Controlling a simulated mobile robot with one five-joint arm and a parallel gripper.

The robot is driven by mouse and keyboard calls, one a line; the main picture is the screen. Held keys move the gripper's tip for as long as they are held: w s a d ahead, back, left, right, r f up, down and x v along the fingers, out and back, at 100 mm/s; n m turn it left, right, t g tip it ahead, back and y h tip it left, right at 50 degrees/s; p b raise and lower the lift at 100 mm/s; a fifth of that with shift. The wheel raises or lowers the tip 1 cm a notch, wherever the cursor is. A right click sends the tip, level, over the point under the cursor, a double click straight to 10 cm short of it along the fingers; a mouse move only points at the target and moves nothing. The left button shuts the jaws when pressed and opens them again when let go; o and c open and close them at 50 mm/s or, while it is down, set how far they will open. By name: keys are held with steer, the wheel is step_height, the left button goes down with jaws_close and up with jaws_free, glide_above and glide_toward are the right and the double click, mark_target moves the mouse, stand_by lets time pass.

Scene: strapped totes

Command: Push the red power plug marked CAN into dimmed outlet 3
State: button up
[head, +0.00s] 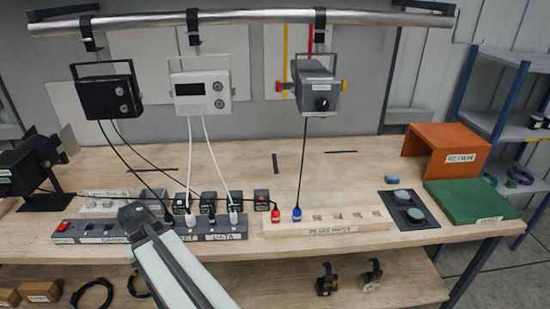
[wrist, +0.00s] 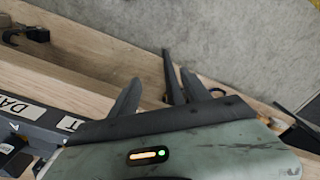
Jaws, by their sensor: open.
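The red plug (head: 275,214) stands at the left end of the wooden plug rest (head: 345,226), beside a blue plug (head: 297,213). Its CAN marking is too small to read. A thin black cable runs from it up and left. The grey outlet strip (head: 70,239) lies to the left, with a label like DIMMED on its left part. My gripper (head: 130,209) is over that part, left of the red plug and apart from it. Dimmed outlet 3 cannot be picked out, as my arm hides part of the strip. In the wrist view my gripper (wrist: 162,95) has its fingers spread, with none of the plugs between them.
Black plugs (head: 208,203) and white plugs (head: 233,217) crowd the strip's right part. Cables hang from the black lamp (head: 108,97) and white lamp (head: 200,92). A black spotlight (head: 20,165) stands at the left. A green box (head: 472,201) is at the right.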

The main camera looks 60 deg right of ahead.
steer(key=d+r+m+p, duration=0.1)
steer(key=d+r+p, duration=0.45)
steer(key=r, duration=0.35)
step_height(320, 180, up, 5)
steer(key=m+p, duration=0.5)
steer(key=m, duration=0.4)
glide_above(275, 210)
steer(key=shift+d+r, duration=0.1)
steer(key=shift+r, duration=0.1)
step_height(275, 210, down, 8)
steer(key=b, duration=0.7)
steer(key=shift+b, duration=0.35)
steer(key=shift+r, duration=0.1)
